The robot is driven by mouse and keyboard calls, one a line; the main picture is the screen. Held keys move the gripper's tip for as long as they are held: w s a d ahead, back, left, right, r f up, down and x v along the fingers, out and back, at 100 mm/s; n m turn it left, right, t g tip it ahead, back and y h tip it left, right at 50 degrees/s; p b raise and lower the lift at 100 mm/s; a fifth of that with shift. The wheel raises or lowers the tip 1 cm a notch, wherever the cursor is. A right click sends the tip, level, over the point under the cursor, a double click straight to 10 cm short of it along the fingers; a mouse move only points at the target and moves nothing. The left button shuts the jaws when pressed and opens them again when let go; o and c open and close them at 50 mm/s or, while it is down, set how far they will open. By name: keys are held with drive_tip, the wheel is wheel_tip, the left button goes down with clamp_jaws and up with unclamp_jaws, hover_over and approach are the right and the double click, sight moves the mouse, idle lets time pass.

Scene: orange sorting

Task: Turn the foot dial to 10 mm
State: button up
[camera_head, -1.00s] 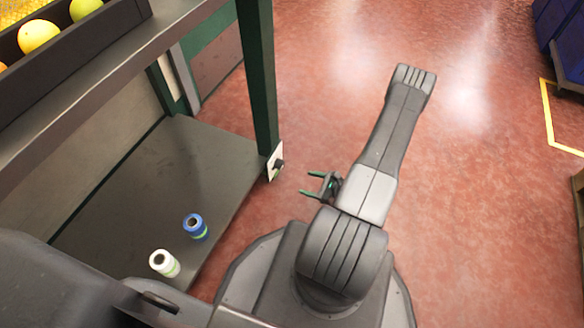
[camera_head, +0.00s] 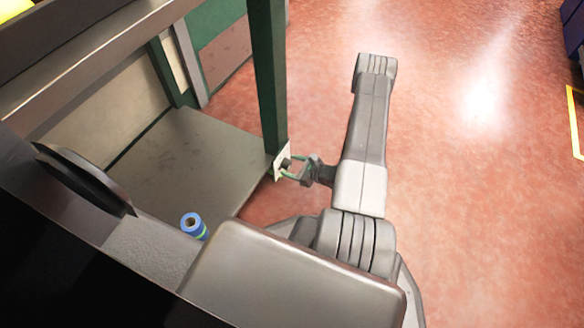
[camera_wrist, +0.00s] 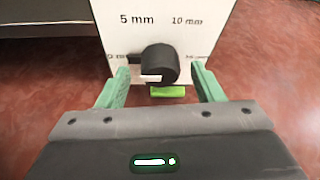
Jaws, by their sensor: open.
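The black foot dial (camera_wrist: 161,62) sits on a white plate (camera_wrist: 97,38) marked "5 mm" at upper left and "10 mm" at upper right. Lower labels at left and right are partly hidden by my fingers. A dark bar juts left from the dial toward the lower left label, which seems to read 0 mm. My gripper (camera_wrist: 160,72) is open, its green fingers on either side of the dial with gaps visible. In the head view, the plate (camera_head: 281,155) is at the foot of a green table leg, and my gripper (camera_head: 287,168) reaches it from the right.
The green leg (camera_head: 268,80) stands at the corner of a low grey shelf (camera_head: 185,160). A blue roll (camera_head: 193,225) stands on that shelf. A green strip (camera_wrist: 167,92) shows below the dial. The red floor (camera_head: 450,200) to the right is clear.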

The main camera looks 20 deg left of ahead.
drive_tip(key=shift+a, duration=0.15)
drive_tip(key=shift+c, duration=0.2)
drive_tip(key=c, duration=0.9)
drive_tip(key=shift+c, duration=0.2)
